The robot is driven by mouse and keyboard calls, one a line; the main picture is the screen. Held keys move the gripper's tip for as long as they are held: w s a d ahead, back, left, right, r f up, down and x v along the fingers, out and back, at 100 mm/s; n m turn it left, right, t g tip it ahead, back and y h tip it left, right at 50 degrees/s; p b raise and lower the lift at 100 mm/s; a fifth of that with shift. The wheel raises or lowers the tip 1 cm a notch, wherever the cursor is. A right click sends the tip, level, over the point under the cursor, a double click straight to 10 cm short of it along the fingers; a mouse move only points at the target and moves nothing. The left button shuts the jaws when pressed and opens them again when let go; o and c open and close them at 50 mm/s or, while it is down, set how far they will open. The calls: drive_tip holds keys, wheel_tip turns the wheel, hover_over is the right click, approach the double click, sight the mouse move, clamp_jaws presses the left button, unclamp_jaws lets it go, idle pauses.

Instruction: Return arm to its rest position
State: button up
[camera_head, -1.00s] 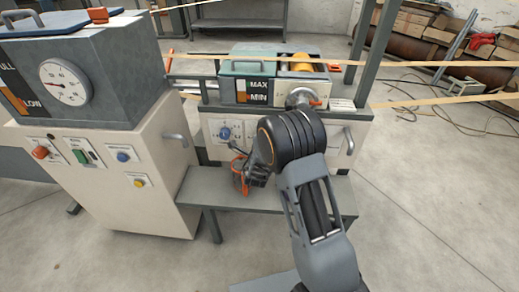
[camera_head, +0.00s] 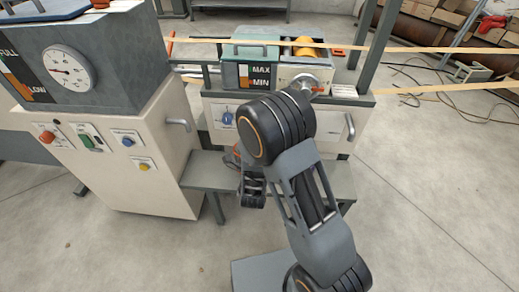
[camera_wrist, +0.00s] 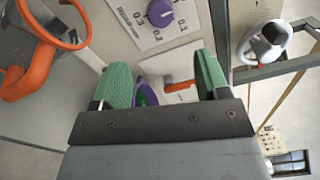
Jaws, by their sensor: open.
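My gripper (camera_head: 252,192) hangs at the end of my bent arm, in front of the low grey bench by the machine in the head view. Its fingers are hard to make out there. In the wrist view my gripper (camera_wrist: 162,65) shows two green fingers set wide apart with nothing held between them. Beyond them are a white panel with a purple dial (camera_wrist: 159,14), a partly hidden purple part (camera_wrist: 146,93) and an orange lever (camera_wrist: 179,87). My arm hides part of the machine front and the bench.
A grey bench (camera_head: 205,170) stands low beside my gripper. A cabinet with a gauge (camera_head: 68,68) stands at left. The winder box (camera_head: 249,72) is behind my arm, with tan strips (camera_head: 440,48) running right. An orange ring (camera_wrist: 55,20) is close at upper left in the wrist view.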

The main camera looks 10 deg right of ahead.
idle(0.5)
drive_tip(key=s+d+f+m+g+h, duration=0.1)
drive_tip(key=s+d+m+g+h, duration=0.55)
drive_tip(key=m, duration=0.75)
drive_tip(key=s+d+r+m+g+p, duration=0.6)
drive_tip(key=m+g, duration=0.3)
drive_tip(key=m, duration=0.5)
drive_tip(key=s+a+r+m+y+p, duration=0.2)
drive_tip(key=r+m+y+p, duration=0.2)
drive_tip(key=r, duration=0.6)
drive_tip(key=s+a+r+m+t+y+p, duration=0.1)
drive_tip(key=s+a+r+m+y+p, duration=0.1)
drive_tip(key=r+m+p, duration=0.6)
drive_tip(key=s+a+r+m+t+y+p, duration=0.1)
drive_tip(key=a+r+m+y+p, duration=0.3)
drive_tip(key=r, duration=1)
drive_tip(key=s+m+y+p, duration=0.1)
drive_tip(key=m+y+p, duration=0.1)
drive_tip(key=m+p, duration=0.1)
